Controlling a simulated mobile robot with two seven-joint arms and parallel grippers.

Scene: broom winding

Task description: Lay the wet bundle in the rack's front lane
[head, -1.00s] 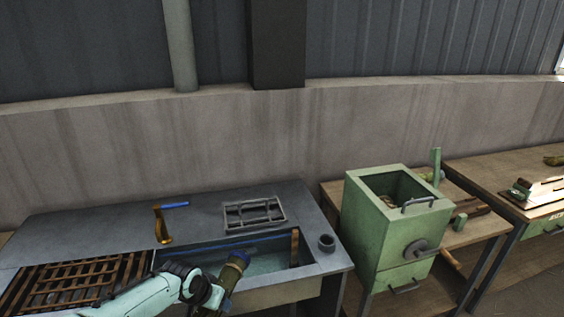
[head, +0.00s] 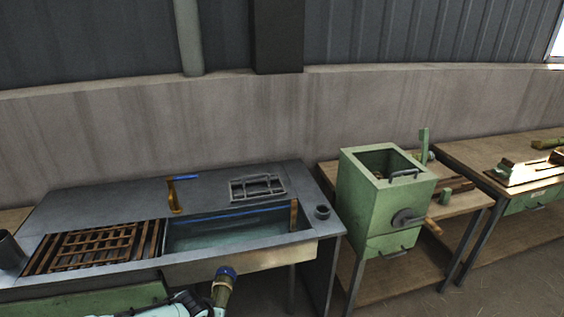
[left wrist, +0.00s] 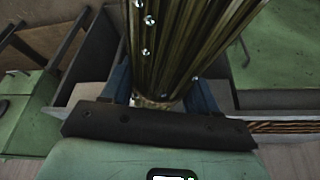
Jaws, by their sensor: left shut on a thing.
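My left gripper (left wrist: 160,98) is shut on the wet bundle (left wrist: 188,45), a sheaf of olive-brown stalks with shiny water drops. The blue fingers sit on either side of its base in the left wrist view. In the head view the held bundle (head: 221,292) is low at the bottom edge, in front of the bench and apart from the rack. Much of the arm is cut off. The rack (head: 95,246), a brown slatted wooden grid, is set in the bench top at left; its lanes look empty. My right gripper is out of view.
A water-filled sink (head: 235,232) lies right of the rack. A blue-handled tool (head: 175,192), a metal tray (head: 257,187) and a small dark cup (head: 322,212) are on the bench. A green hopper box (head: 383,205) stands to the right. A dark cylinder (head: 10,252) stands at far left.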

